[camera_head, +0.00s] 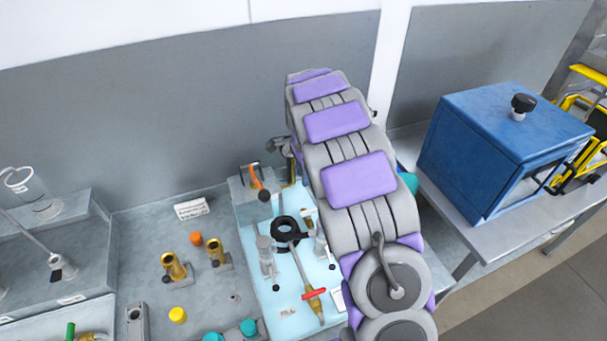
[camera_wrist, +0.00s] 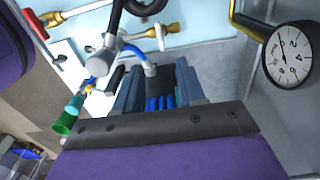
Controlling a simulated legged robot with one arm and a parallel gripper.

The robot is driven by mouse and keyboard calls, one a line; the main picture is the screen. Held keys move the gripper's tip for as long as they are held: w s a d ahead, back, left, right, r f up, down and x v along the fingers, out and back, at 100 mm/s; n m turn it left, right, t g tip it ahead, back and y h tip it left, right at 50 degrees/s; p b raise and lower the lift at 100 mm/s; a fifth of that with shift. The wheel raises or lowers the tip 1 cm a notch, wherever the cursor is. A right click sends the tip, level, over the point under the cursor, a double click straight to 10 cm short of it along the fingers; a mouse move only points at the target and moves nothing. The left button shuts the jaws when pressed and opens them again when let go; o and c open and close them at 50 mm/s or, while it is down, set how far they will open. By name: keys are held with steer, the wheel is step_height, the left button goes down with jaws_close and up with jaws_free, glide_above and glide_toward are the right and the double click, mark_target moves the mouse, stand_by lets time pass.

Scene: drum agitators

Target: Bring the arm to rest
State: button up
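My purple and grey arm reaches forward over the right side of the pale blue panel (camera_head: 285,325) in the head view. It hides part of the panel, and my gripper is not clear there. In the wrist view my gripper (camera_wrist: 158,75) shows two grey-blue fingers standing apart. A dark area and blue ribbed parts show between them. I see nothing clearly held. A white and blue fitting (camera_wrist: 130,52) lies just beyond the fingertips; I cannot tell whether they touch it.
The panel carries a black ring handle (camera_head: 289,232) and a red-handled brass valve (camera_head: 314,295). Brass fittings (camera_head: 174,267) stand to its left. A blue box (camera_head: 500,145) sits on the right-hand table. A round gauge (camera_wrist: 290,55) is close on the right in the wrist view.

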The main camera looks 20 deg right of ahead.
steer(key=s+a+r+n+b, duration=0.1)
steer(key=s+a+r+n, duration=0.25)
steer(key=s, duration=0.65)
steer(key=s+a+r+n+b, duration=0.15)
steer(key=s+r+n, duration=0.3)
steer(key=s, duration=0.45)
steer(key=s+a+n, duration=0.2)
steer(key=s+n, duration=0.1)
steer(key=s, duration=0.4)
steer(key=s+a+n+g+b, duration=0.1)
steer(key=s+n, duration=0.2)
steer(key=s, duration=0.5)
steer(key=s+a+f+n, duration=0.1)
steer(key=s+n, duration=0.3)
steer(key=s, duration=0.4)
steer(key=shift+s+a+g+b, duration=0.15)
steer(key=shift+a+g+b, duration=0.25)
steer(key=shift+a, duration=0.45)
